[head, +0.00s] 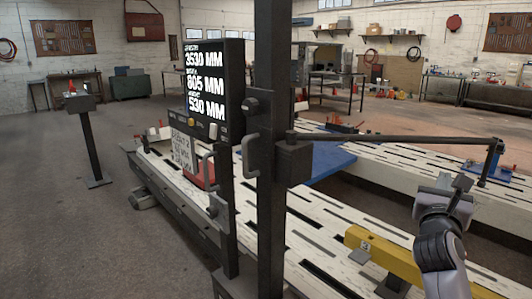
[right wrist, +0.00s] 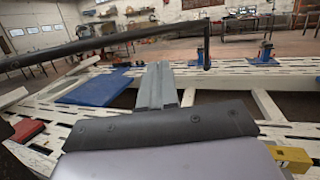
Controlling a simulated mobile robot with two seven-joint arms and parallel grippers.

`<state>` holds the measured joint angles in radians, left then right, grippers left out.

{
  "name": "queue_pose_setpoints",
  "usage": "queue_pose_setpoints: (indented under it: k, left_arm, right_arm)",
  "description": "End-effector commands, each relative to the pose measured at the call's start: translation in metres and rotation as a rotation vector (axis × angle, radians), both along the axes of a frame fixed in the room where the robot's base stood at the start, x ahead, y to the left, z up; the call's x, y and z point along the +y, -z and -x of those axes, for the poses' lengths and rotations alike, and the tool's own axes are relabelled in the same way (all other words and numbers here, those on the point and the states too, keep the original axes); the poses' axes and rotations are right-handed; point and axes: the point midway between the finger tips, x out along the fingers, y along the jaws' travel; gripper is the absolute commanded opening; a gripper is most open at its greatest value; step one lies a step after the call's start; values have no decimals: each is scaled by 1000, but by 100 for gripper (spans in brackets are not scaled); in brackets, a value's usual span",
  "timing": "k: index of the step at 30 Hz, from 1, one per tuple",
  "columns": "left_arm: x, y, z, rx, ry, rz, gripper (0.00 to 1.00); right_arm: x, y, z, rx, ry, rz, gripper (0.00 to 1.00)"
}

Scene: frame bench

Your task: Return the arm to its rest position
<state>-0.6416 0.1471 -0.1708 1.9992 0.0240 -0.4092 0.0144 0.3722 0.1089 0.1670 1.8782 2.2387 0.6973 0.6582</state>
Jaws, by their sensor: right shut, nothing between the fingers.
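A dark measuring arm (head: 390,138) reaches right from a block (head: 293,163) on a tall black post (head: 270,80). Its far end bends down into a short hanging rod (head: 489,165). My right gripper (head: 460,183) is shut and empty, just left of the rod's lower end in the head view; contact cannot be told. In the right wrist view the shut fingers (right wrist: 157,85) point forward below the dark bar (right wrist: 110,43), whose bent end hangs to their right. My left gripper is not in view.
A display (head: 205,85) reads 3530, 805 and 530 MM beside the post. The slotted white frame bench (head: 320,225) runs below, with a yellow beam (head: 390,262) near my right arm and a blue plate (head: 325,160) behind. Open floor lies left, with a pedestal (head: 90,140).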

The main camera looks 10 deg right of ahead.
Motion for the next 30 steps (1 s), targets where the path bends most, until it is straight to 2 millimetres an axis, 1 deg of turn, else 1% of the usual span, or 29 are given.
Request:
queue_pose_setpoints:
  k: [2, 5, 8, 11, 14, 17, 20, 21, 23, 24, 26, 27, 29, 30]
  left_arm:
    - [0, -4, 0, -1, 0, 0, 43]
    - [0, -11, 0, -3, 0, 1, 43]
    - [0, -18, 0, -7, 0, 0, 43]
    - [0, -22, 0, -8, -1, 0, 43]
    - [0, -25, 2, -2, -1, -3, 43]
    - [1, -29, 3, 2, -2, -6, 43]
    - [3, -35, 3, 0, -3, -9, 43]
    - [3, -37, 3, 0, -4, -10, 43]
    - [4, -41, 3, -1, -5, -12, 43]
    - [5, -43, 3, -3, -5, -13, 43]
    - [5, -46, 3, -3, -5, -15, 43]
    - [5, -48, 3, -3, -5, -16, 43]
    - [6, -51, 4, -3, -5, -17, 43]
    - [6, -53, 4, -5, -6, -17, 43]
  right_arm:
    - [4, 3, 4, 39, 14, 84, 0]
    - [16, 8, 11, 118, 40, 272, 0]
    - [36, 16, 18, 223, 56, 517, 0]
    - [61, 29, 24, 326, 55, 767, 0]
    - [89, 47, 31, 430, 38, 1022, 0]
    - [119, 71, 40, 528, 4, 1277, 0]
    - [149, 101, 52, 620, -47, 1533, 0]
    - [160, 114, 58, 655, -71, 1635, 0]
    - [177, 135, 68, 703, -113, 1788, 0]
    - [187, 150, 76, 733, -143, 1891, 0]
    - [201, 173, 91, 773, -193, 2045, 0]
    - [210, 188, 101, 796, -230, 2147, 0]
    - [221, 211, 119, 827, -288, 2301, 0]
    - [228, 226, 132, 842, -330, 2403, 0]
